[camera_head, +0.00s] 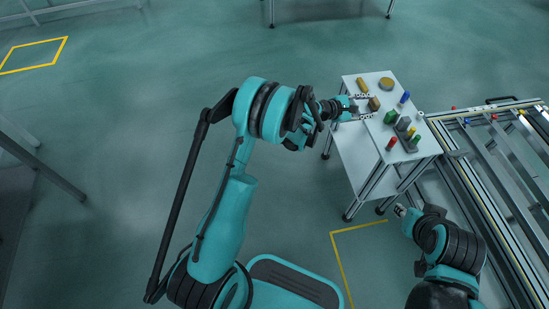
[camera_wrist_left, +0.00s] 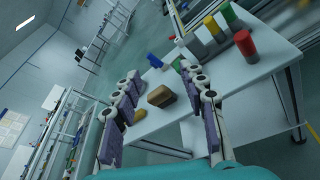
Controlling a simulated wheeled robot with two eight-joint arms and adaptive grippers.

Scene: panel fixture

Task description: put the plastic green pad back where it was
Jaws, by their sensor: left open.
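A green block (camera_head: 391,117), which looks like the green pad, sits on the white table (camera_head: 355,150). It also shows in the left wrist view (camera_wrist_left: 177,65), partly behind a finger. A second, smaller green piece (camera_head: 415,139) stands at the table's right side, by the red cylinder. My left gripper (camera_head: 364,106) is open and empty at the table's left edge. A brown block (camera_wrist_left: 160,96) shows between its spread fingers in the wrist view, not gripped. My right gripper (camera_head: 400,210) is low, in front of the table; its fingers are too small to read.
A metal rail frame (camera_head: 480,150) stands to the right.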

